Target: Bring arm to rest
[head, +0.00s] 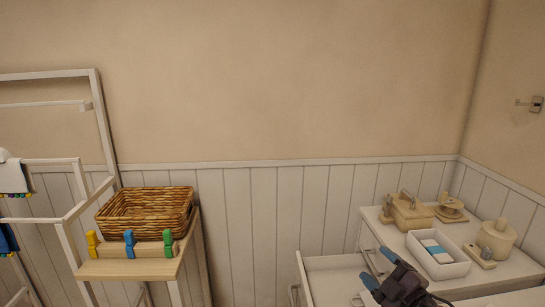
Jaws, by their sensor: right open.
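My right gripper (367,288) is at the bottom right, in front of the white chest of drawers (512,268). Its dark body carries blue fingertips that point left, over the open drawer (334,271). The gripper is open, and I see nothing between its fingers. It hides part of the drawer and of the chest's front. Most of the right arm is out of the picture. My left gripper is not in view.
A white box (458,270) and wooden pieces (411,215) stand on the chest. A wicker basket (148,211) sits on a small shelf (128,269) at left, behind several coloured pegs. A white rack (98,120) stands far left. The middle floor is out of view.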

